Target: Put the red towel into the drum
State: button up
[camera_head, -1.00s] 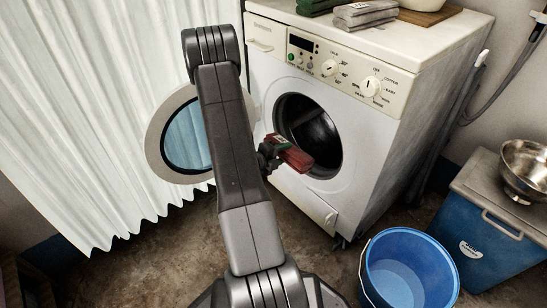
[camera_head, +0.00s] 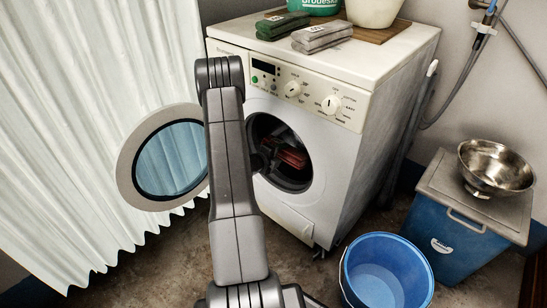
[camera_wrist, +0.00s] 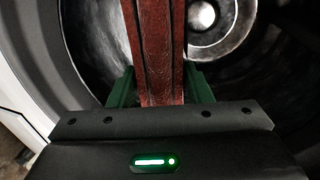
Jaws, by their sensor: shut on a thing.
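The red towel (camera_head: 291,157) is a folded strip, held at the open mouth of the washing machine's drum (camera_head: 299,180) in the head view. In the wrist view the towel (camera_wrist: 158,50) stands out ahead between the green fingertips of my gripper (camera_wrist: 158,88), which is shut on it. The metal inside of the drum (camera_wrist: 90,40) surrounds the towel in that view. My gripper (camera_head: 266,160) is partly hidden behind my arm in the head view. The round door (camera_head: 127,165) is swung open to the left.
A green towel (camera_head: 283,25) and a grey towel (camera_head: 322,37) lie on top of the machine (camera_head: 400,62), near a white pot (camera_head: 374,10). A blue bucket (camera_head: 350,285) and a blue box (camera_head: 455,240) with a metal bowl (camera_head: 496,165) stand at right. A white curtain (camera_head: 90,100) hangs at left.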

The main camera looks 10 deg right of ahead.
jog(key=r+b+x, duration=0.1)
jog(key=b+x, duration=0.4)
jog(key=x, duration=1.3)
jog(key=shift+w+d+b, duration=0.25)
jog(key=shift+b, duration=0.05)
jog(key=o, duration=1.2)
jog(key=shift+o, duration=0.2)
jog(key=shift+r, duration=0.1)
jog(key=p+v, duration=0.4)
jog(key=v, duration=1)
jog(key=shift+d, duration=0.1)
jog(key=shift+w, duration=0.1)
